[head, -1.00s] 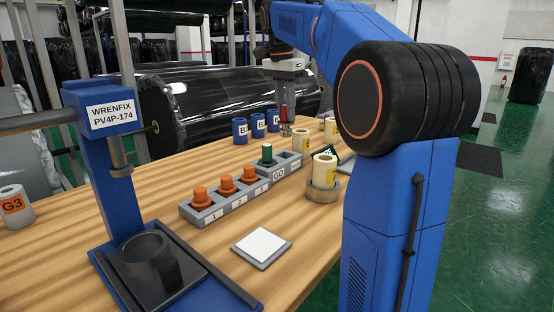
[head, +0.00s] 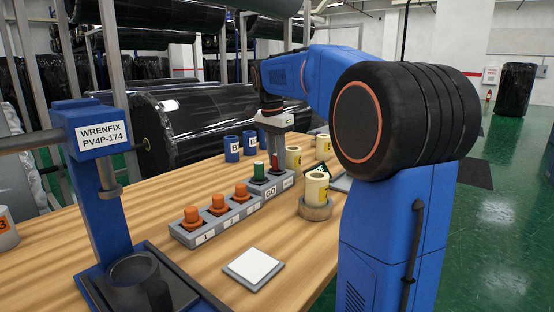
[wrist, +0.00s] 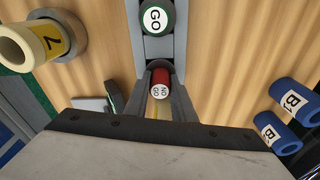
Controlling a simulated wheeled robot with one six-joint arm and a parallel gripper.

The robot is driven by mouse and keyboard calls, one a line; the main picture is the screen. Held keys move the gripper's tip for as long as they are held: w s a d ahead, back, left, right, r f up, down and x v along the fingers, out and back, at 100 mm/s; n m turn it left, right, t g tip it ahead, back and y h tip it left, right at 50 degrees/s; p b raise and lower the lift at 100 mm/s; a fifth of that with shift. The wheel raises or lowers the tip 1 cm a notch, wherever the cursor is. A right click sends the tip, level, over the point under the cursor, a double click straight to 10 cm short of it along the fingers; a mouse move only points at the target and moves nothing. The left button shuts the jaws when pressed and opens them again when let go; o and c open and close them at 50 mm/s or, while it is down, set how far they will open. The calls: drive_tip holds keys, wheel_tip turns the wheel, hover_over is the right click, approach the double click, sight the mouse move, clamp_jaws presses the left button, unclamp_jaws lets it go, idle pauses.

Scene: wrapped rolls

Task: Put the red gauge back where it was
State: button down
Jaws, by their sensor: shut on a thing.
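The red gauge (wrist: 160,78), its end marked NO GO, is between the fingers of my gripper (wrist: 160,100) in the wrist view. In the head view my gripper (head: 276,152) points down, with the red gauge (head: 274,161) upright at its tips. The gauge is at the end compartment of the grey rack (head: 228,218), beside the green GO gauge (head: 258,170). I cannot tell whether its lower end is inside the compartment or just above it. The fingers hide part of the gauge and compartment.
Blue sleeves (head: 232,148) stand behind the rack. A cream roll (head: 317,186) stands in a round holder in front. A white-topped pad (head: 253,268) lies nearer, and a blue press (head: 103,185) stands at left.

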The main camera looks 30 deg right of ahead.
drive_tip(key=c, duration=1.5)
unclamp_jaws()
drive_tip(key=r, duration=0.4)
drive_tip(key=a+r, duration=0.1)
drive_tip(key=r, duration=0.7)
drive_tip(key=shift+s+a, duration=0.1)
drive_tip(key=shift+a, duration=0.1)
